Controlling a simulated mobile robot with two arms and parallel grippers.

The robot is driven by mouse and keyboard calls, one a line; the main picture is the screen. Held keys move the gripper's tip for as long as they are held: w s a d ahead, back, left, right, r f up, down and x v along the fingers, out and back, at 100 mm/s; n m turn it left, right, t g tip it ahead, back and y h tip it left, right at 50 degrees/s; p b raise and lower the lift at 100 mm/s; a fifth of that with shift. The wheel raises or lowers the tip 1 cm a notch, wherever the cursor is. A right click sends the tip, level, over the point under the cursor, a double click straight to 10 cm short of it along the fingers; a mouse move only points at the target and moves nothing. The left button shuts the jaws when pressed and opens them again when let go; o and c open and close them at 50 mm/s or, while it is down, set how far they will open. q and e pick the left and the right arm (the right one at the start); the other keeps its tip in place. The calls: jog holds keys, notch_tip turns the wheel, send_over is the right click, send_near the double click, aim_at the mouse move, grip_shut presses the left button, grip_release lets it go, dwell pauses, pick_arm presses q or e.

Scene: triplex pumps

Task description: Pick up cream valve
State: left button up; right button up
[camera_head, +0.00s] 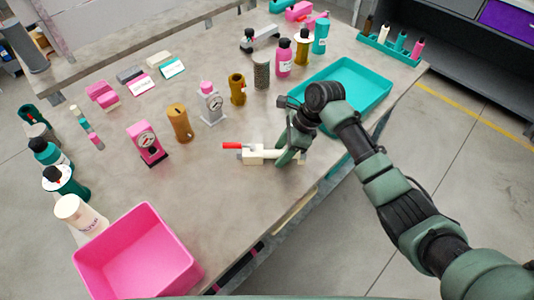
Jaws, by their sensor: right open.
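The cream valve (254,155) lies on the grey table near the middle of the front edge. It has a cream body and a red lever handle pointing left. My right gripper (290,155) is at the valve's right end, with its green fingers pointing down around or just beside it. The gripper is open; part of the valve's right side is hidden by the fingers, and I cannot tell whether they touch it. My left gripper is not in view.
A pink bin (140,255) stands at the table's front left. A teal tray (365,85) lies right behind my right gripper. A white gauge (211,105), a pink gauge (147,143) and brown cylinders (181,123) stand behind and left of the valve. The table between the valve and bin is clear.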

jog(key=shift+f, duration=0.25)
dwell(0.5)
grip_shut()
jog(key=shift+r, duration=0.1)
dwell(1.3)
